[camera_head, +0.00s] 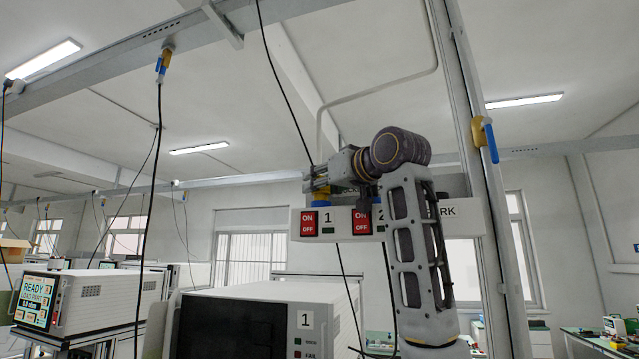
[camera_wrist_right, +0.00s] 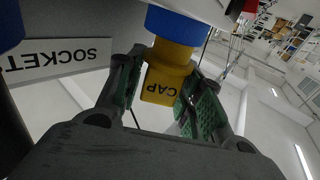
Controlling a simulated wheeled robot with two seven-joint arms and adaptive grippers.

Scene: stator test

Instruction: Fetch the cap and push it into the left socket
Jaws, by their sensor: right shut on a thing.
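My right gripper (camera_head: 320,180) is up at the switch box, above the switch marked 1. In the right wrist view my right gripper (camera_wrist_right: 160,95) is shut on the yellow cap (camera_wrist_right: 162,88), lettered CAP, between its green-padded fingers. The cap's wide end meets a blue round part (camera_wrist_right: 178,24), which I take for the left socket; this blue part (camera_head: 322,200) also shows in the head view. I cannot tell how deep the cap sits. Another blue part (camera_wrist_right: 9,24) shows at the wrist view's left edge. My left gripper is not in view.
The switch box (camera_head: 343,231) carries two red ON/OFF switches, partly hidden by my right arm. A SOCKET sign (camera_wrist_right: 58,60) appears upside down in the wrist view. A white tester (camera_head: 258,300) stands below, with cables hanging nearby. Another tester (camera_head: 108,298) stands left.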

